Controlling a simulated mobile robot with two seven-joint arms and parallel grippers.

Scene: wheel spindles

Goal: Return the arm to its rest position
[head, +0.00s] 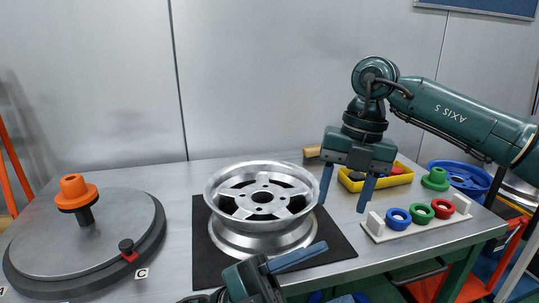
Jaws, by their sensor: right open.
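My right arm comes in from the right. Its gripper (342,207) points down with its two blue fingers apart and nothing between them. It hangs just right of the silver wheel (262,202), in front of the yellow tray; whether it touches anything is hard to tell. My left gripper (290,260) is at the bottom edge, partly cut off, with one blue finger clear, in front of the wheel. The wheel lies flat on a black mat (335,246).
A grey round plate (45,240) at left carries an orange knob (74,190) on a dark post. A white rack (400,233) holds blue, green and red rings.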

